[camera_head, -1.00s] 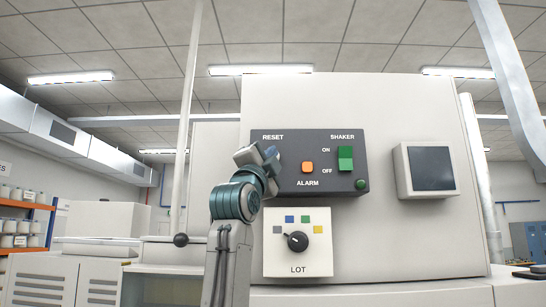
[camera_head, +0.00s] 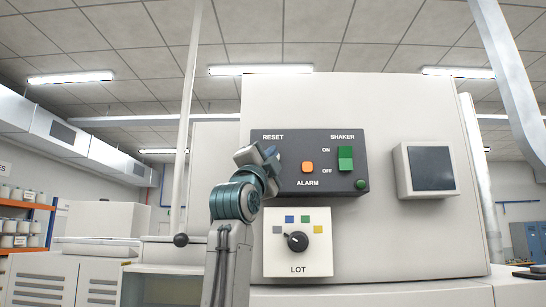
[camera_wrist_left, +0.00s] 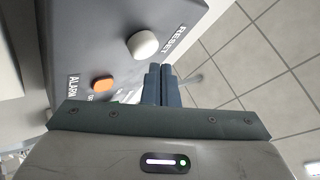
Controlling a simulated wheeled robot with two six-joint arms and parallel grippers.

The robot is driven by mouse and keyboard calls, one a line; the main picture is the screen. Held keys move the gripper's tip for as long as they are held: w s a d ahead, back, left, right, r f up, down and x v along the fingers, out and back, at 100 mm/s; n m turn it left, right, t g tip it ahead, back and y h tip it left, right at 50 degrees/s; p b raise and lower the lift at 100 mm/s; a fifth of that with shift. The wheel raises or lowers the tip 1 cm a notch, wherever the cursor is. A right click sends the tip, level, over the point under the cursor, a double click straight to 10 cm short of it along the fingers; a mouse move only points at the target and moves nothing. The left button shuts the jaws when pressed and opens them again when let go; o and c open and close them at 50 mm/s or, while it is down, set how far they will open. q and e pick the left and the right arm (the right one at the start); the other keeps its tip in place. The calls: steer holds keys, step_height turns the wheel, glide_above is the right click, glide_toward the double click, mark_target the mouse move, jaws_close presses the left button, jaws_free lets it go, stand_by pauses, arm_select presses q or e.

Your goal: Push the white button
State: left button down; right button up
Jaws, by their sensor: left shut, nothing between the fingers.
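The white button (camera_wrist_left: 143,44) is a round knob beside the RESET label on a dark grey control panel (camera_head: 318,147); the panel also shows in the left wrist view (camera_wrist_left: 95,40). In the head view my left gripper (camera_head: 271,158) is in front of the panel's left side, below the RESET label, and hides the button. In the left wrist view the left gripper's fingertips (camera_wrist_left: 160,72) are together and empty, a little below the white button in the picture. I cannot tell whether they touch the panel. My right gripper is not in view.
On the same panel are an orange ALARM button (camera_head: 307,167), a green SHAKER switch (camera_head: 345,158) and a small green round part (camera_head: 361,184). Below is a LOT plate (camera_head: 322,262) with a black dial (camera_head: 297,241). A dark screen (camera_head: 431,168) is at the right.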

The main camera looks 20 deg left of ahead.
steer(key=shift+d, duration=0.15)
arm_select(q)
steer(key=shift+w+a, duration=0.15)
steer(key=shift+w, duration=0.3)
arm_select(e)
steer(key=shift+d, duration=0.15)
arm_select(q)
steer(key=shift+w+a, duration=0.1)
steer(key=shift+w, duration=0.35)
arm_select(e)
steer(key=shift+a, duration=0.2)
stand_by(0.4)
arm_select(q)
steer(key=shift+s, duration=0.1)
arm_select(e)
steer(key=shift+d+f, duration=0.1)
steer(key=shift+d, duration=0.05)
arm_select(q)
steer(key=shift+s+d+b, duration=0.2)
steer(key=shift+s+b, duration=0.45)
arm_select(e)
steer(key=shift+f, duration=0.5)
arm_select(q)
steer(key=shift+s, duration=0.15)
